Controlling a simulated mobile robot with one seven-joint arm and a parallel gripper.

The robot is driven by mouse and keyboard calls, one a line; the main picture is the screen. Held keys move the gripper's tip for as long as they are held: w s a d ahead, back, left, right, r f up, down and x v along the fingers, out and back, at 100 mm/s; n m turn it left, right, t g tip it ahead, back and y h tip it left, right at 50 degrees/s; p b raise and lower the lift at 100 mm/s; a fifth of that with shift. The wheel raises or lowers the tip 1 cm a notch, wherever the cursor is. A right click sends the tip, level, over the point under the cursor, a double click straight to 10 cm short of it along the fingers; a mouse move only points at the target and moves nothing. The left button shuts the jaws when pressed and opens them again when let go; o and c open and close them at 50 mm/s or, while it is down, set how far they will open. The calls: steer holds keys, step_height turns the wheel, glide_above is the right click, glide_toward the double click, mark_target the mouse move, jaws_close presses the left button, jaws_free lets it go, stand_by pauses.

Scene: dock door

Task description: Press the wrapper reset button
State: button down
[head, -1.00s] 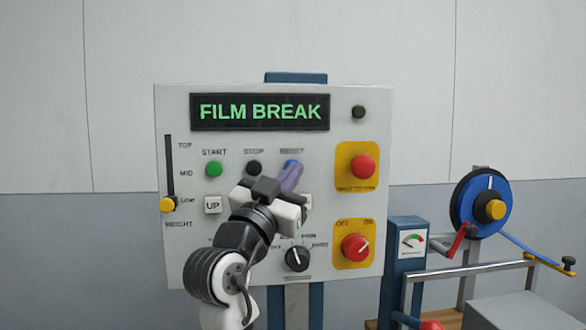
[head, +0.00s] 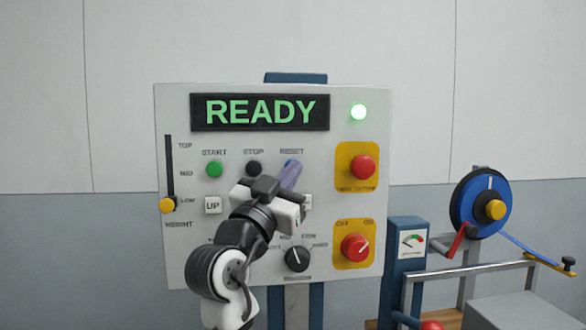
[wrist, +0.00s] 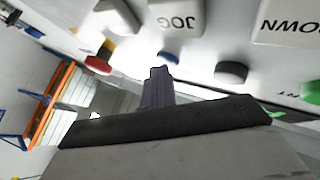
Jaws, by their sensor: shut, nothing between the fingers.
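The grey-white wrapper panel (head: 340,215) faces me.
Left of reset are the black stop button (head: 254,168) and green start button (head: 214,169). A red emergency button (head: 364,167) and red rotary switch (head: 355,247) sit to the right. A dial knob (head: 297,258) is below. A film reel (head: 482,203) stands off right.

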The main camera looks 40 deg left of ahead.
steer(key=shift+s+d, duration=0.1)
stand_by(0.3)
steer(key=shift+s+d, duration=0.5)
steer(key=shift+d, duration=0.05)
steer(key=shift+s+d+b, duration=0.5)
steer(key=shift+s+d, duration=1.15)
steer(key=shift+d, duration=0.3)
